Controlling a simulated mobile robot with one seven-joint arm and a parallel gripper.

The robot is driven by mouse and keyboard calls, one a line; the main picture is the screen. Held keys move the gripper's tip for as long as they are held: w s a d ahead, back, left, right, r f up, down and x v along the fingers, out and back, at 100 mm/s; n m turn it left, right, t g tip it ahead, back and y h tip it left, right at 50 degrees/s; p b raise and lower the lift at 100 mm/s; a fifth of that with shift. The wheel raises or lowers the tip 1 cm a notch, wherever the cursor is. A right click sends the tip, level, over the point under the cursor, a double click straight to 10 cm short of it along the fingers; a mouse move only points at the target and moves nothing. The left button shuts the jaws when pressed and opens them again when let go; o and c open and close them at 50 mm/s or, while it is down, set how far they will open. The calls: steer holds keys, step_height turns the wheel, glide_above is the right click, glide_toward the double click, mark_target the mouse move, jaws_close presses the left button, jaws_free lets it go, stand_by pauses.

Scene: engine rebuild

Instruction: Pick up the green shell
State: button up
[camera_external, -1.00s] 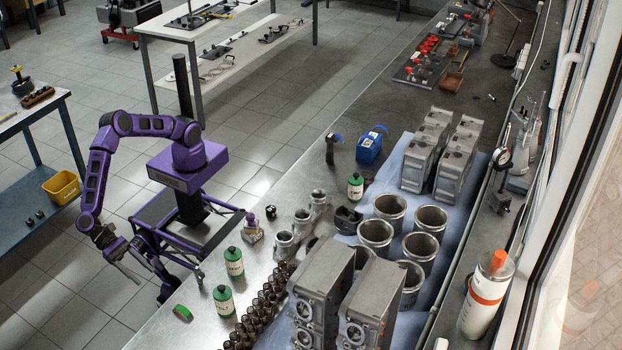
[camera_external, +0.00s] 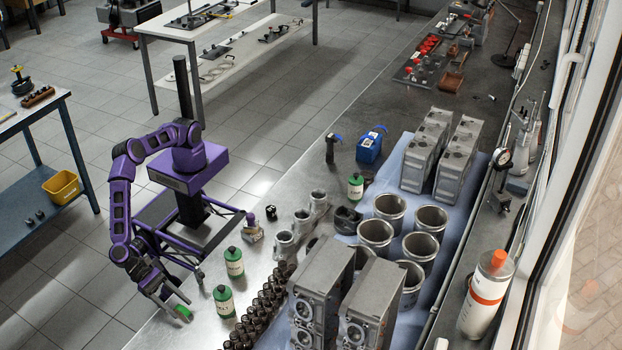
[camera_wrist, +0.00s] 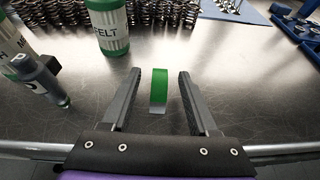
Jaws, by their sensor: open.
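The green shell (camera_wrist: 159,86) is a short curved green band with a grey lower edge. In the wrist view it lies on the metal bench between the two open fingers of my gripper (camera_wrist: 155,88), with a gap on each side. In the external view the shell (camera_external: 183,312) shows at the bench's front edge, partly covered by my gripper (camera_external: 180,302). The fingers are open and hold nothing.
Green-and-white bottles stand close by on the bench, one (camera_external: 224,301) right of the shell and another (camera_external: 234,262) behind it. A row of springs (camera_external: 262,308) lies further right. A dark grey tool-like item (camera_wrist: 38,78) shows left in the wrist view.

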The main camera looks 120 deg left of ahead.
steer(key=shift+x, duration=1.2)
jaws_close()
